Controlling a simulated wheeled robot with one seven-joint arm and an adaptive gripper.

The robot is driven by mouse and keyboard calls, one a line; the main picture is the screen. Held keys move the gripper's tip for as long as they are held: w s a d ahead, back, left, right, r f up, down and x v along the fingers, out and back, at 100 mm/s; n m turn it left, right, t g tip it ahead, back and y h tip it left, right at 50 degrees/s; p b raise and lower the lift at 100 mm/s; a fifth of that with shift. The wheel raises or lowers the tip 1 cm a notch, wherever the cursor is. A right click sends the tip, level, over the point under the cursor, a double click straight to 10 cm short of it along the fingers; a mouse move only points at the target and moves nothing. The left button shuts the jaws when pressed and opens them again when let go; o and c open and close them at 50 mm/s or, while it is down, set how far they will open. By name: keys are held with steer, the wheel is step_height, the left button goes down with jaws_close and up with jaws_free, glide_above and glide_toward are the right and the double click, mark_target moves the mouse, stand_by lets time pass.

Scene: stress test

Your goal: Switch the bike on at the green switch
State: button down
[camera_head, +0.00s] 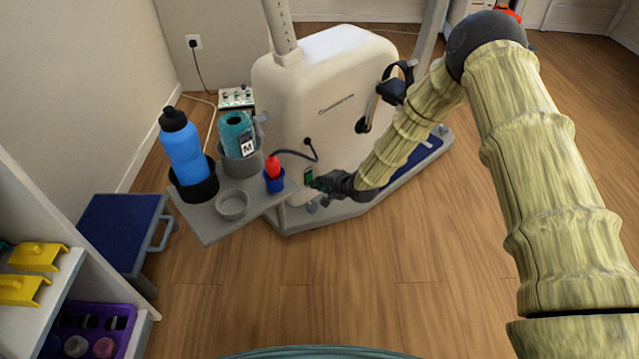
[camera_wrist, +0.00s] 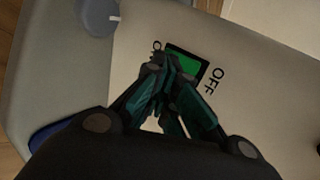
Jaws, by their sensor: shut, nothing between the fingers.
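The bike (camera_head: 325,85) is a cream-white exercise bike standing on the wood floor in the head view. Its green switch (camera_head: 308,175) sits low on the body's front. In the wrist view the green rocker (camera_wrist: 184,62) has a black frame, with "OFF" printed on its right and a partly hidden label on its left. My gripper (camera_head: 316,183) is shut and empty, with its tips right at the switch. In the wrist view the fingertips (camera_wrist: 158,62) cover the switch's left part. I cannot tell whether they touch it.
A grey tray (camera_head: 205,226) left of the switch holds a blue bottle (camera_head: 182,146), a teal bottle (camera_head: 235,134), and a small red-topped item (camera_head: 272,166). A shelf (camera_head: 62,285) stands at left; the floor in front is clear.

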steer(key=shift+w+a+f+y, duration=0.1)
steer(key=shift+a+y, duration=0.05)
steer(key=shift+y, duration=0.15)
steer(key=shift+r+p, duration=0.8)
steer(key=f+p+v, duration=0.1)
steer(key=p+v, duration=0.5)
steer(key=v, duration=0.7)
steer(key=shift+s+d, duration=0.35)
steer(key=shift+s, duration=0.2)
